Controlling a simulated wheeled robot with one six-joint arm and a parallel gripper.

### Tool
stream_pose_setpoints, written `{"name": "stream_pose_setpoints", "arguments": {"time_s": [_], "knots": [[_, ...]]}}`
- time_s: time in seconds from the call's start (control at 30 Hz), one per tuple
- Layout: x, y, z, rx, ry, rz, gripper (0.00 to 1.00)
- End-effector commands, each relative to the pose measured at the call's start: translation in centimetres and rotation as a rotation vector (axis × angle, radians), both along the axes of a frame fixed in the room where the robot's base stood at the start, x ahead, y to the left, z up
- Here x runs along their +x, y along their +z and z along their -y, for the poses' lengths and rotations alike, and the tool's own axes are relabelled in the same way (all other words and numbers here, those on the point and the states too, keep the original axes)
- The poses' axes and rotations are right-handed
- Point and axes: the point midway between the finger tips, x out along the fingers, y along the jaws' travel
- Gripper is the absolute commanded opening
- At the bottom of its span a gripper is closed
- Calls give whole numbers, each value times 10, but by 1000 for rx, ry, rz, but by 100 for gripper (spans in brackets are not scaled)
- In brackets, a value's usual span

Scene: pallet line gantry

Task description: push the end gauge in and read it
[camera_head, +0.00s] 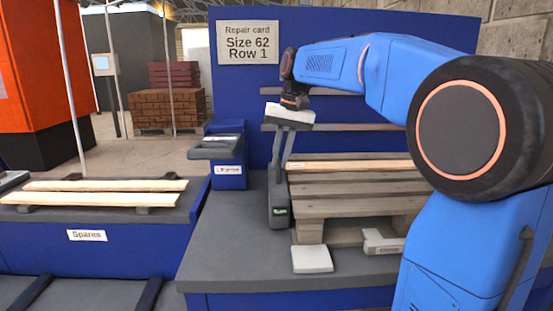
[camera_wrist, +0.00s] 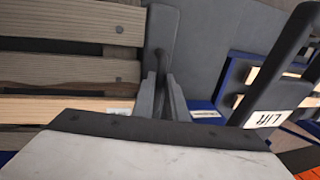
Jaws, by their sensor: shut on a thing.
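The end gauge (camera_head: 279,208) is a dark grey upright piece with a small green display, standing at the left end of the wooden pallet (camera_head: 345,187). Its reading is too small to make out. My gripper (camera_head: 281,166) reaches down from above with its two long fingers on the gauge's upper part. In the wrist view, my gripper (camera_wrist: 162,98) has its fingers close together around a thin dark part of the gauge (camera_wrist: 163,28), beside the pallet's board ends (camera_wrist: 70,68). The grip itself is partly hidden. Whether the gauge touches the pallet I cannot tell.
A sign (camera_head: 248,43) reads "Repair card Size 62 Row 1". A white block (camera_head: 312,259) and a pale tool (camera_head: 382,242) lie before the pallet. A spares bench (camera_head: 87,236) with pale boards stands left.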

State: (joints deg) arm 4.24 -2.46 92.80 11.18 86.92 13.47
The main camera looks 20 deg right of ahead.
Motion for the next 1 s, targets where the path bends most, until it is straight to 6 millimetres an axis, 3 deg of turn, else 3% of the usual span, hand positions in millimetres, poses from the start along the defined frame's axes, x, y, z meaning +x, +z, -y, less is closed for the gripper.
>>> {"name": "stream_pose_setpoints", "arguments": {"time_s": [0.07,0.1,0.17,0.57,0.77,1.0], "knots": [[-1,0,4,-9,-3,-2,0],[-1,0,4,-10,-4,-3,17],[-1,0,4,-9,-3,-2,31],[0,5,3,-5,-2,0,31],[-2,32,9,-5,-4,1,31],[-5,79,18,-5,-4,1,31]]}}
